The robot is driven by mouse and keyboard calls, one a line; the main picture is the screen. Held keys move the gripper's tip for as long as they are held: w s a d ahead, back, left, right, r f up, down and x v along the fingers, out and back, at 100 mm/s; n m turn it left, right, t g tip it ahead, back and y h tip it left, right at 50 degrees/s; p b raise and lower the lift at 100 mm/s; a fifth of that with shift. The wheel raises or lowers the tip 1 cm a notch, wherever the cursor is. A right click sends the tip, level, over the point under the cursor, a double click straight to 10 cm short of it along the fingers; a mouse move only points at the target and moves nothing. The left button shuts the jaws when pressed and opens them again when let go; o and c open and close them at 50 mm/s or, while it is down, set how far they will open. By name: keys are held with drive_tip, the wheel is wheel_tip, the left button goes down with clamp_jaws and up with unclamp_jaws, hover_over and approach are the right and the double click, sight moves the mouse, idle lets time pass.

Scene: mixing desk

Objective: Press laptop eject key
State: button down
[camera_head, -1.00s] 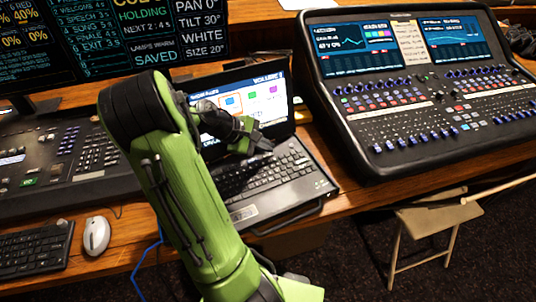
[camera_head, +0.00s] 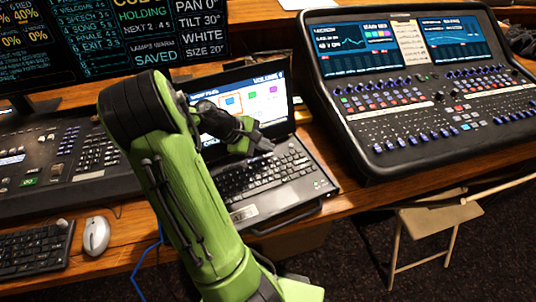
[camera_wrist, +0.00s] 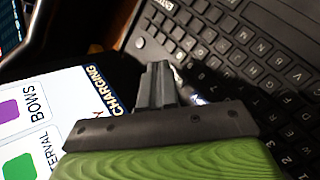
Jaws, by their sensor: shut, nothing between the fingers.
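The laptop (camera_head: 285,185) stands open on the wooden desk, its screen (camera_head: 262,100) lit with coloured tiles. My gripper (camera_head: 268,146) is shut and empty, its tips over the back edge of the keyboard near the screen hinge. In the wrist view the shut fingers (camera_wrist: 157,72) point at the upper rows of the laptop keyboard (camera_wrist: 240,50), close to the keys. I cannot tell whether the tips touch a key. The eject key cannot be made out; the fingers and the small size of the lettering hide it.
A large mixing console (camera_head: 425,100) stands to the right of the laptop. A lighting desk (camera_head: 60,165) is on the left, with a white mouse (camera_head: 96,236) and a black keyboard (camera_head: 35,248) in front. A folding chair (camera_head: 430,222) stands at the desk's right front.

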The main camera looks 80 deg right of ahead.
sight(265, 156)
drive_tip(key=shift+f, duration=0.1)
drive_tip(key=shift+f, duration=0.3)
drive_tip(key=shift+f, duration=0.35)
idle(0.3)
drive_tip(key=shift+r, duration=0.15)
drive_tip(key=shift+r+p, duration=0.65)
drive_tip(key=shift+p, duration=0.1)
wheel_tip(265, 156, up, 5)
drive_tip(key=p, duration=0.5)
drive_tip(key=shift+r, duration=0.1)
idle(0.7)
